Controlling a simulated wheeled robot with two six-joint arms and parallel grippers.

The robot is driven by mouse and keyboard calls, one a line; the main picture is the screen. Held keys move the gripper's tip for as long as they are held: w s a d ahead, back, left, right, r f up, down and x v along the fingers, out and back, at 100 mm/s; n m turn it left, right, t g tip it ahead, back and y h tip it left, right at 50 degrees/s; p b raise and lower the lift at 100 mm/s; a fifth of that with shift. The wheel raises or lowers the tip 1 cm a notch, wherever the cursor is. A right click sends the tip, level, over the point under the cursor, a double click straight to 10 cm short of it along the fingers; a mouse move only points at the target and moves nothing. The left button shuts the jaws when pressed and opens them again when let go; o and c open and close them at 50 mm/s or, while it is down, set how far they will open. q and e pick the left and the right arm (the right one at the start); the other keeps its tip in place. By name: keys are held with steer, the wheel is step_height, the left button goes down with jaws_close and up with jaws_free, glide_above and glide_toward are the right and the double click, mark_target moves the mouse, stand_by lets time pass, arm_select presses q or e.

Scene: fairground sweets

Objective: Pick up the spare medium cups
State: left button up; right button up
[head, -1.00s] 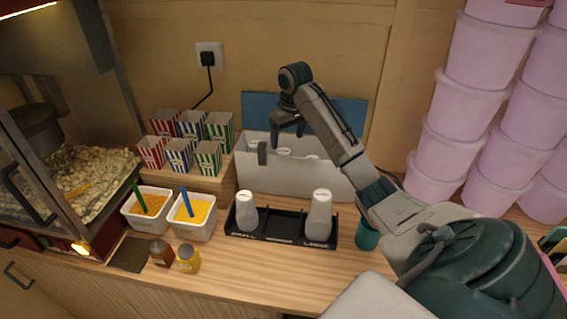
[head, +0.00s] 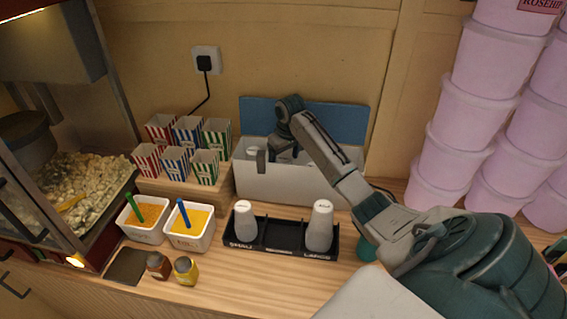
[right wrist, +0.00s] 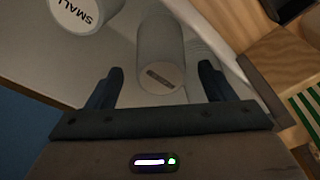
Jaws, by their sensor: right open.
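My right gripper (head: 282,150) reaches down into a white bin (head: 290,186) at the back of the counter. In the right wrist view its two fingers (right wrist: 160,88) are open, one on each side of a white cup stack (right wrist: 160,52). That stack lies between and just beyond the fingertips; its end label is too small to read. Another white stack (right wrist: 82,12), marked SMALL, lies beside it in the bin. A black tray (head: 280,247) in front holds a stack at its small end (head: 245,222) and one at its large end (head: 319,228); its middle slot is empty. My left gripper is out of view.
Striped popcorn boxes (head: 188,150) stand on a wooden step left of the bin. Two tubs (head: 190,240) with spoons and two small jars (head: 185,271) stand front left. Pink buckets (head: 475,95) are stacked at right. A blue panel (head: 340,122) stands behind the bin.

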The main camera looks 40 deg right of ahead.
steer(key=shift+f, duration=0.55)
steer(key=c, duration=1.4)
